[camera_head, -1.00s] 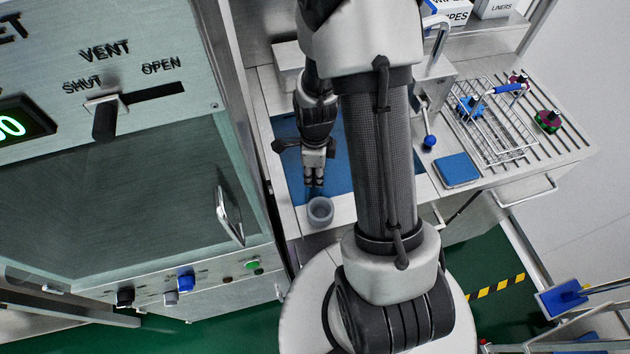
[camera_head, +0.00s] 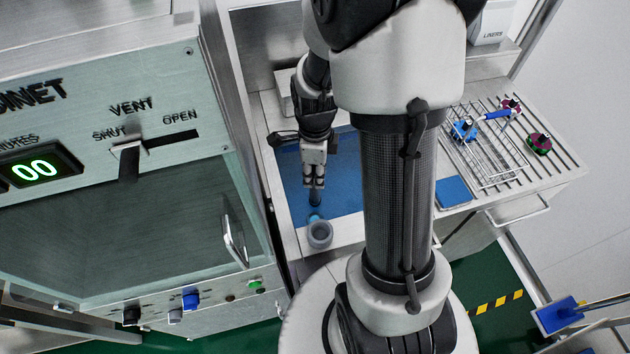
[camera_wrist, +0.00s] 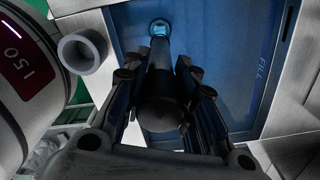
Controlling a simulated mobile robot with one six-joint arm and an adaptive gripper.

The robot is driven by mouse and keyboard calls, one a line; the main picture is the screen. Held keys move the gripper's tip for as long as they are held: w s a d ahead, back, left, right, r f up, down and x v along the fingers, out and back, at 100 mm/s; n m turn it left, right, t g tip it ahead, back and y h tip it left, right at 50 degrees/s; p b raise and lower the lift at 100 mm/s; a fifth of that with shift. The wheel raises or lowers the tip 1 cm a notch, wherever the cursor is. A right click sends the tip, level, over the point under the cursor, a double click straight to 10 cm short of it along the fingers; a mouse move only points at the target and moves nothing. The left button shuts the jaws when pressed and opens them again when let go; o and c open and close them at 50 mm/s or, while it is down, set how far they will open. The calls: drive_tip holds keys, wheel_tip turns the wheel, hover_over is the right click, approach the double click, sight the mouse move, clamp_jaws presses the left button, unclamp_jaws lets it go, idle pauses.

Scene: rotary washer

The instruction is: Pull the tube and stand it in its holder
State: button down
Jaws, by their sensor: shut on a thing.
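My gripper (camera_head: 314,182) is shut on the dark tube (camera_head: 315,198) over the blue basin. In the wrist view the tube (camera_wrist: 159,65) runs between my fingers (camera_wrist: 168,88) and ends in a pale blue tip. The grey round holder (camera_head: 319,236) is an open ring-shaped cup on the basin's near ledge, close to the tube's lower end. It also shows in the wrist view (camera_wrist: 79,68), left of the tube and apart from it; its opening looks empty. Part of the tube is hidden by my fingers.
The blue basin (camera_head: 345,190) bears the word FILL in the wrist view. A steel cabinet (camera_head: 150,200) with a vent lever and door handle stands at left. At right are a wire rack (camera_head: 490,150), a blue pad (camera_head: 454,192) and coloured knob-like parts. My arm hides the middle.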

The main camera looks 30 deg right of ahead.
wheel_tip(320, 180, up, 9)
drive_tip(key=shift+p, duration=1.25)
wheel_tip(320, 180, up, 7)
drive_tip(key=p, duration=0.5)
drive_tip(key=shift+p, duration=0.35)
